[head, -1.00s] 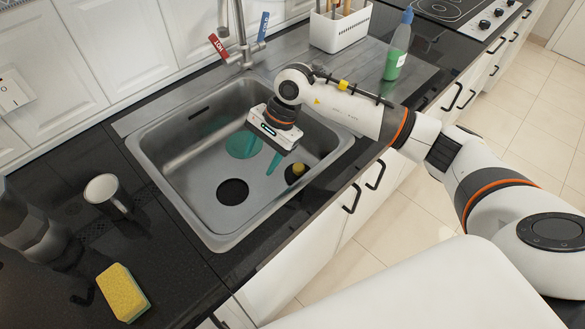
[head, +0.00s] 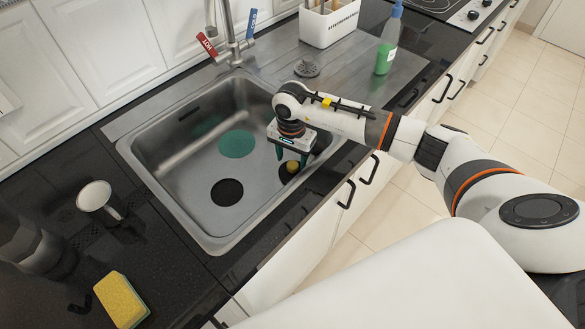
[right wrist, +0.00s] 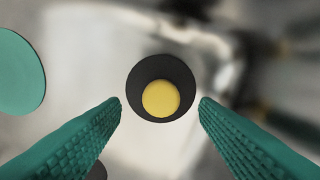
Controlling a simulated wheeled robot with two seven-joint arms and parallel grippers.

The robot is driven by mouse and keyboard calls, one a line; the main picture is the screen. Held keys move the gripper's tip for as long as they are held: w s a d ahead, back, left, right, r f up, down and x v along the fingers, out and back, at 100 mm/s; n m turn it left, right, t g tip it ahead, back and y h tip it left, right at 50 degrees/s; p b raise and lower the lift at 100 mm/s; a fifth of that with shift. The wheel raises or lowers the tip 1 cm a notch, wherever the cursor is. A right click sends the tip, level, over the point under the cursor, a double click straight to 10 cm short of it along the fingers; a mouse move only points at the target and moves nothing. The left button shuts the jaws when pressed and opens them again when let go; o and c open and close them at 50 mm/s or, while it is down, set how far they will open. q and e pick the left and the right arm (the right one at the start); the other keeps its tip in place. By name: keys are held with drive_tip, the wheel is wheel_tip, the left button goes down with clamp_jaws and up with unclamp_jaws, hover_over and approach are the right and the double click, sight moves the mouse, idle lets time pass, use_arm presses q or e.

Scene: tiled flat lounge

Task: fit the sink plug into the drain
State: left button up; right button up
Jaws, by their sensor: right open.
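The sink plug, black with a round yellow knob (head: 293,166), sits on the sink floor near the right wall. The right wrist view looks down on its black disc (right wrist: 137,86) and yellow knob (right wrist: 160,99). My right gripper (head: 291,159) is open above the plug, its teal fingers on either side of the knob. In the right wrist view the fingertips (right wrist: 160,103) flank the plug with gaps on both sides. The dark round drain (head: 227,192) lies left of the plug, uncovered. My left gripper is not in view.
A flat green disc (head: 237,144) lies in the steel sink (head: 181,203). The tap (head: 233,45) rises behind it. A strainer (head: 307,69), green bottle (head: 387,48) and white caddy (head: 328,27) stand beyond. A mug (head: 97,198) and sponge (head: 121,300) are at left.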

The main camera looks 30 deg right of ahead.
sight(293, 169)
drive_tip(key=shift+f, duration=1.35)
drive_tip(key=c, duration=1)
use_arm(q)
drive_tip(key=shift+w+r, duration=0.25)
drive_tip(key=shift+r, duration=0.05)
use_arm(e)
drive_tip(key=shift+c, duration=0.2)
drive_tip(key=shift+r, duration=0.1)
